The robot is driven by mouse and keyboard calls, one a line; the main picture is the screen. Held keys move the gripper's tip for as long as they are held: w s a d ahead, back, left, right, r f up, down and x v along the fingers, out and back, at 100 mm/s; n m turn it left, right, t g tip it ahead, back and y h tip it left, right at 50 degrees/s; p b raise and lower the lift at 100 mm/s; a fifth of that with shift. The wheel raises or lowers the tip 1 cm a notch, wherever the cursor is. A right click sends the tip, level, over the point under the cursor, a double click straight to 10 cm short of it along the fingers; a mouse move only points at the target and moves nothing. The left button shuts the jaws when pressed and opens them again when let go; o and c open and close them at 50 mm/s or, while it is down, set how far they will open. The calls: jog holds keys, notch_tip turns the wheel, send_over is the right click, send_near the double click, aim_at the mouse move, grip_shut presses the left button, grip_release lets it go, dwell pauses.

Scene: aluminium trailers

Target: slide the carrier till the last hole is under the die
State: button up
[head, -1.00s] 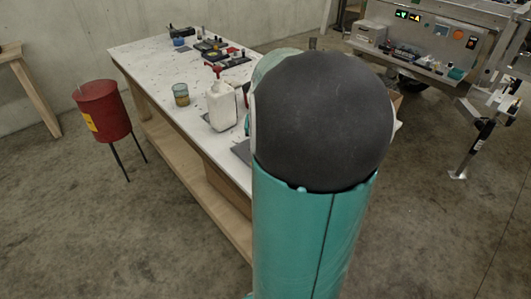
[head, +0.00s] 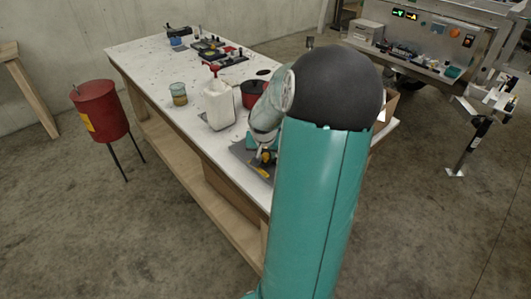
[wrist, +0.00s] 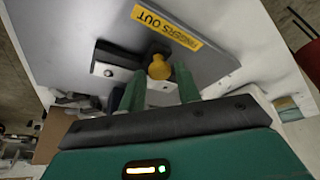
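In the wrist view a grey base plate (wrist: 85,30) carries a yellow "FINGERS OUT" label (wrist: 167,28). A yellow knob (wrist: 158,67) stands near the plate's edge, beside a dark block (wrist: 115,55). A pale metal strip (wrist: 112,72) with a dark hole runs under the block; it may be the carrier. I cannot make out the die or the last hole. My gripper (wrist: 159,72) is open, its two green fingers apart, with the knob seen between the tips. I cannot tell whether they touch it. In the head view the plate (head: 243,152) lies on the bench, partly behind my arm.
The white-topped bench (head: 150,65) also holds a white jug (head: 218,104), a jar (head: 178,94), a red pot (head: 253,94) and several tools at the far end. A red bin (head: 101,108) stands left on the floor. A metal trailer (head: 425,35) stands back right.

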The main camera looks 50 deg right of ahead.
grip_shut()
jog(key=shift+s+a, duration=0.2)
jog(key=shift+s, duration=0.6)
jog(key=shift+s+a, duration=0.15)
jog(key=shift+s, duration=0.7)
jog(key=shift+s+a, duration=0.2)
jog(key=shift+s, duration=0.6)
jog(key=shift+o, duration=1.9)
grip_release()
jog(key=shift+r, duration=0.1)
jog(key=v, duration=1.3)
jog(key=shift+r, duration=0.3)
jog(key=shift+a, duration=0.15)
